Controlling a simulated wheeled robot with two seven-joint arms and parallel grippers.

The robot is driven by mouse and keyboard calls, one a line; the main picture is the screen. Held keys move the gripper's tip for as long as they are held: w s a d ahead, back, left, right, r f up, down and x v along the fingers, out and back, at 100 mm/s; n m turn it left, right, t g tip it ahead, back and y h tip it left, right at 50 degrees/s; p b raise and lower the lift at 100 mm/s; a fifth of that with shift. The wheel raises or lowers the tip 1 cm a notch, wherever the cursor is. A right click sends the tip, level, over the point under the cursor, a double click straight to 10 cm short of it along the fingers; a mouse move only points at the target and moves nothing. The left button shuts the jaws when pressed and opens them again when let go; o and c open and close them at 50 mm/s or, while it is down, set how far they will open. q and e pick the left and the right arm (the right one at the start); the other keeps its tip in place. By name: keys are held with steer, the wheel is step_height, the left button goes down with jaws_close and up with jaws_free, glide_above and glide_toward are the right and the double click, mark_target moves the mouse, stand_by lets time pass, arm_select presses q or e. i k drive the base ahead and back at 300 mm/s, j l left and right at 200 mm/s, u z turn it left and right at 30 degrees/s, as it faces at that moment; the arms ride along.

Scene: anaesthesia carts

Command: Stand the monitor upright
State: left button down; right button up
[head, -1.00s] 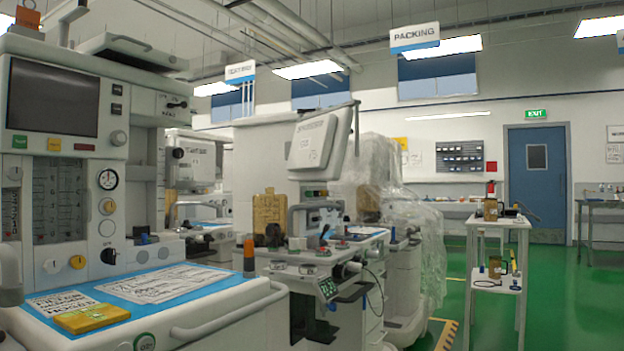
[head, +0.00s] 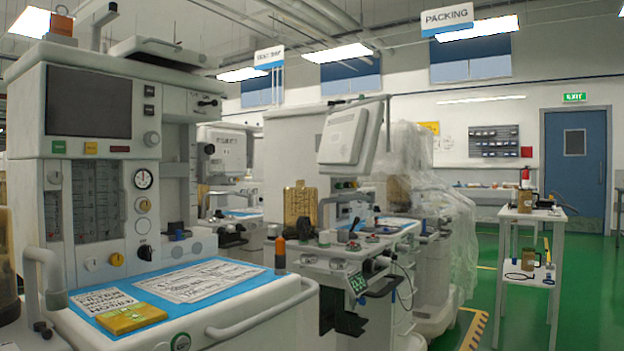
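A white monitor housing (head: 343,133) sits tilted on top of the second anaesthesia cart (head: 292,165), in the middle of the head view. Its back or side faces me, so its screen is hidden. A dark screen (head: 88,102) is set upright in the nearest cart (head: 30,90), at the left. I cannot tell from the frame alone which one the task means. Neither of my grippers is in view.
The nearest cart's worktop has a blue mat (head: 215,267), printed sheets and a yellow packet (head: 130,317). A plastic-wrapped cart (head: 450,225) stands behind. A white trolley (head: 530,214) stands right. Green floor (head: 585,290) is free around it.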

mark_target(350, 138)
steer(key=i+l+u, duration=0.1)
steer(key=l+u, duration=0.15)
steer(key=u, duration=0.2)
steer(key=i+l+u, duration=0.1)
steer(key=l+u, duration=0.15)
steer(key=u, duration=0.2)
steer(key=l+u, duration=0.3)
steer(key=u, duration=0.15)
steer(key=l+u, duration=0.1)
steer(key=l, duration=0.45)
steer(key=k+l+u, duration=0.1)
steer(key=l, duration=0.45)
steer(key=l+u, duration=0.15)
steer(key=l, duration=0.4)
steer(key=k+l+u, duration=0.1)
steer(key=l, duration=0.4)
steer(key=k, duration=0.05)
